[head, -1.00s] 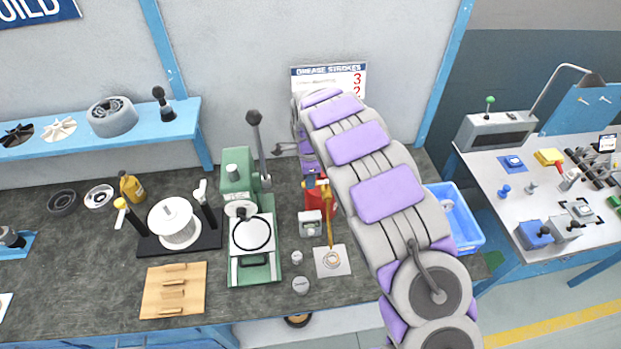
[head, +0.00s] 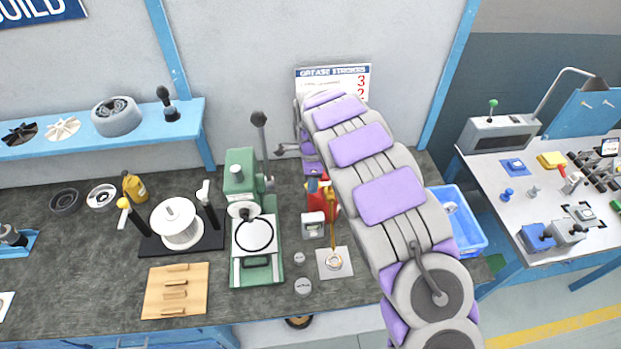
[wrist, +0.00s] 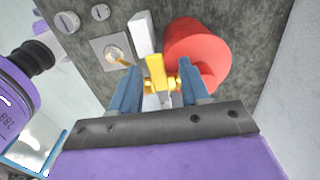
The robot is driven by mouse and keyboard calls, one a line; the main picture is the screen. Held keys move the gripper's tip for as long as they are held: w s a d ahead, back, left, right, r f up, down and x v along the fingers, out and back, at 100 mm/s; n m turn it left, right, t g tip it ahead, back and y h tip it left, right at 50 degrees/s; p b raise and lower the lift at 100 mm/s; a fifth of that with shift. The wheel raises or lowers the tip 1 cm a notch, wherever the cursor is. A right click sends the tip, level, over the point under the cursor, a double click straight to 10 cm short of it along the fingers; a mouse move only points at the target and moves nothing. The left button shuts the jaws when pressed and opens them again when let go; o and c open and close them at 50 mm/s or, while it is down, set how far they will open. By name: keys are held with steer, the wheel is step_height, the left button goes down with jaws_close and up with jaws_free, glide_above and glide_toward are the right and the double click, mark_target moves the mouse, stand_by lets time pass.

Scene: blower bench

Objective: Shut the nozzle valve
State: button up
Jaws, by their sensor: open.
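The red grease container (head: 329,202) stands near the middle of the bench, partly hidden behind my arm; it also shows in the wrist view (wrist: 197,52). A brass nozzle pipe (head: 332,236) runs from it down toward a pale square plate (head: 325,270). In the wrist view, the yellow valve piece (wrist: 156,72) with brass ends sits beside the red container. My gripper (wrist: 158,80) is open, with one blue finger on each side of the yellow piece. I cannot tell whether either finger touches it. In the head view, my arm hides most of the gripper.
A small grey-white box (head: 312,225) stands left of the nozzle. A green press (head: 240,185) with a tall lever is further left. A blue bin (head: 468,240) is on the right behind my arm. Small round weights (head: 303,286) lie near the plate.

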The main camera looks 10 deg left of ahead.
steer(key=shift+r, duration=0.1)
step_height(320, 180, up, 17)
steer(key=shift+p, duration=0.4)
stand_by(0.4)
